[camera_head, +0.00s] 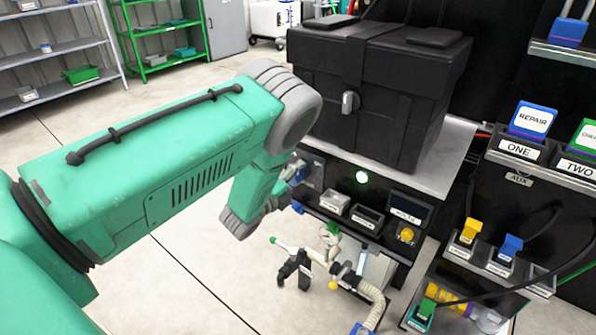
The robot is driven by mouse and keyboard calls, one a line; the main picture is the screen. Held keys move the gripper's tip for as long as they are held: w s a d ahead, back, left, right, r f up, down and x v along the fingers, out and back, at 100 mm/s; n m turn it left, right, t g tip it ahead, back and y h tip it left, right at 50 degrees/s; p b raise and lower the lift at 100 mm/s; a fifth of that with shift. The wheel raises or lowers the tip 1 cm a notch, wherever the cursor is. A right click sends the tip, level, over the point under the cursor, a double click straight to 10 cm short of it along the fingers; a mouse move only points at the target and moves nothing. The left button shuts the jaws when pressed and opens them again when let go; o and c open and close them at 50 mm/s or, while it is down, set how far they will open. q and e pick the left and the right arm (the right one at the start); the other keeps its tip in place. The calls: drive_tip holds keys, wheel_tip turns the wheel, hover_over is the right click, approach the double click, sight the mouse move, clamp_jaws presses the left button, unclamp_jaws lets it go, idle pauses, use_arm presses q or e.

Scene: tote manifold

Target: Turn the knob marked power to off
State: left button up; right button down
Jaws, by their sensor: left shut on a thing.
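My left arm reaches in from the left. Its wrist bends down beside the front panel of the black bench unit. My left gripper (291,169) is small and mostly hidden behind the wrist. It is shut at the panel's left end, on what appears to be a blue knob (298,178). The label there cannot be read, so I cannot tell the knob's marking or setting. A round green light (362,177) glows on the panel to the right. A yellow knob (406,235) sits further right on the panel.
A black latched case (400,85) stands on the bench top. Open floor lies left.

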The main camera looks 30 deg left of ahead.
use_arm(q)
drive_tip(key=n, duration=0.2)
drive_tip(key=n+p, duration=0.1)
drive_tip(key=n, duration=0.1)
drive_tip(key=n+p, duration=0.1)
drive_tip(key=n, duration=0.1)
drive_tip(key=shift+s+f+n, duration=0.15)
drive_tip(key=shift+f+n, duration=0.15)
drive_tip(key=shift+f, duration=0.05)
drive_tip(key=shift+d+f+n+p, duration=0.15)
drive_tip(key=shift+n+p, duration=0.1)
drive_tip(key=shift+n, duration=0.85)
drive_tip(key=shift+a+f+n+p, duration=0.1)
drive_tip(key=shift+n+p, duration=0.1)
drive_tip(key=shift+n, duration=0.9)
drive_tip(key=shift+s, duration=0.1)
drive_tip(key=o, duration=1.1)
drive_tip(key=shift+o, duration=0.2)
drive_tip(key=shift+r, duration=0.1)
drive_tip(key=s+a, duration=0.1)
drive_tip(key=s, duration=1)
drive_tip(key=shift+s, duration=0.35)
